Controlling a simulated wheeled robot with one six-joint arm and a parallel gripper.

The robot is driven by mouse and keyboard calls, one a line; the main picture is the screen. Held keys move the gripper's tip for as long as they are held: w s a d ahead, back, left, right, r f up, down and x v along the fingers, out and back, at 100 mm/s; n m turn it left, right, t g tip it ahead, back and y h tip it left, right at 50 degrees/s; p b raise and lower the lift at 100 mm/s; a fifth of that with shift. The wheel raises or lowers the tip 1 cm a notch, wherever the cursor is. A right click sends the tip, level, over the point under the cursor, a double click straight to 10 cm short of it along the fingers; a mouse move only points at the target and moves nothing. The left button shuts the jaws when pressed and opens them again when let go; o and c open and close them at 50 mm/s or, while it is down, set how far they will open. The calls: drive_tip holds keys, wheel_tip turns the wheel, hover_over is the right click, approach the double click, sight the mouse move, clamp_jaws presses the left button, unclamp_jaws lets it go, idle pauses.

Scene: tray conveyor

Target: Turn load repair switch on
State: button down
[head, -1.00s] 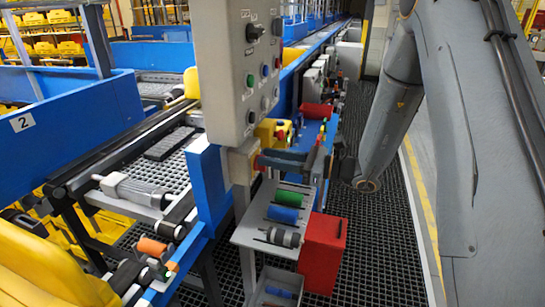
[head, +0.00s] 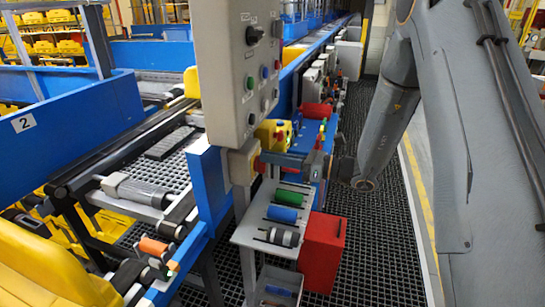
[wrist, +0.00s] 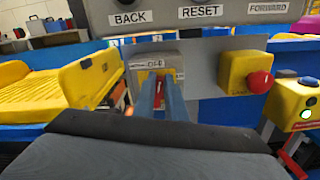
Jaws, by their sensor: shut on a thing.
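The load repair switch is a grey box (wrist: 172,58) with a red handle (wrist: 159,92) and a partly hidden label, seen straight ahead in the wrist view. In the head view its box (head: 238,168) sits below the control panel. My gripper (wrist: 162,92) has its two blue-grey fingers closed on either side of the red handle, which looks roughly upright in the wrist view. In the head view my gripper (head: 263,160) reaches the switch from the right. The fingers hide part of the handle and label.
A yellow box with a red button (wrist: 259,82) is just right of the switch. The grey control panel (head: 238,70) hangs above it, close to my gripper. A grey shelf with rollers (head: 258,232) and a red bin (head: 322,252) are below. The grated floor at right is clear.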

drive_tip(key=m, duration=0.1)
drive_tip(key=m+p, duration=0.1)
drive_tip(key=m, duration=0.1)
drive_tip(key=shift+w+d+f+m, duration=0.1)
drive_tip(key=shift+w+d+m, duration=0.05)
drive_tip(key=shift+w+m, duration=0.2)
drive_tip(key=m, duration=0.2)
drive_tip(key=m+p, duration=0.1)
drive_tip(key=shift+w+d+f+m, duration=0.15)
drive_tip(key=shift+w+f+m, duration=0.1)
drive_tip(key=shift+w+f, duration=0.1)
drive_tip(key=shift+w+d+f+m+p, duration=0.1)
drive_tip(key=shift+f+m+p, duration=0.2)
drive_tip(key=shift+m, duration=1.05)
drive_tip(key=shift+w+a+f+m+p, duration=0.1)
drive_tip(key=shift+f+m+p, duration=0.15)
drive_tip(key=shift+m, duration=1.05)
drive_tip(key=shift+w+d+f+m+p, duration=0.1)
drive_tip(key=shift+f+m+p, duration=0.15)
drive_tip(key=shift+m, duration=1.1)
drive_tip(key=c, duration=1.8)
unclamp_jaws()
